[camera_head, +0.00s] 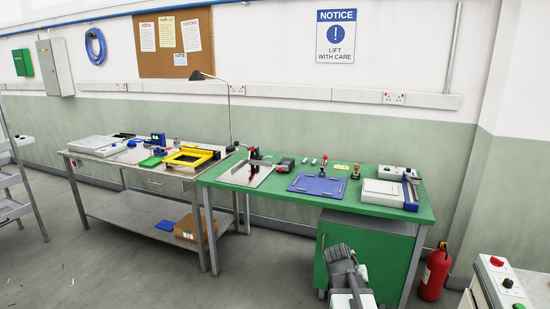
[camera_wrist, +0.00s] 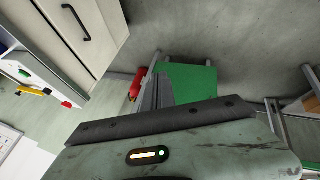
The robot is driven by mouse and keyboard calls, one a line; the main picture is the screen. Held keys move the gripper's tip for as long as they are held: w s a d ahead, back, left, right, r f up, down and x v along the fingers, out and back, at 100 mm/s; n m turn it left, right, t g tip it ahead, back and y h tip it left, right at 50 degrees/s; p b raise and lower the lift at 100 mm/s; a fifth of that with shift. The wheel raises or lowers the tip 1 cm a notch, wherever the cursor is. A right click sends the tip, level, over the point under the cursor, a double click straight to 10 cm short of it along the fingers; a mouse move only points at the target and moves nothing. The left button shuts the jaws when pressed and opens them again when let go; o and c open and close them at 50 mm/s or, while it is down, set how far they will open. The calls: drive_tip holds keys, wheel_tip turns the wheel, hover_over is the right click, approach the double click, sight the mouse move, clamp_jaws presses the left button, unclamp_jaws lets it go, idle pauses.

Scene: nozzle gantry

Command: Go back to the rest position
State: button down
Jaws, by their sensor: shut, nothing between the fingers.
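My gripper (camera_wrist: 157,84) shows in the wrist view as grey fingers close together, with nothing between them. It is clear of the furniture, and a green panel lies behind it in that view. In the head view my grey arm (camera_head: 345,275) is folded low at the bottom, in front of the green bench (camera_head: 408,215) and its cabinet. The fingertips are hard to make out there.
A red fire extinguisher (camera_head: 434,272) stands right of the green bench. A control box (camera_head: 500,282) sits on a surface at lower right. A metal bench (camera_head: 140,213) with trays and a yellow frame (camera_head: 188,158) stands left. Open floor lies at front left.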

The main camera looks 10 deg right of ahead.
drive_tip(key=s+a+f+n+g+y, duration=0.1)
drive_tip(key=s+a+n+y, duration=0.1)
drive_tip(key=a, duration=1.1)
drive_tip(key=s+a+f+n+g+y, duration=0.1)
drive_tip(key=s+a+f+n+y, duration=0.1)
drive_tip(key=a, duration=1)
drive_tip(key=s+y, duration=0.1)
drive_tip(key=s, duration=0.1)
drive_tip(key=shift+s+a+f+g+y, duration=0.25)
drive_tip(key=shift+s+a+g+y, duration=0.05)
drive_tip(key=shift+s+a+g, duration=0.1)
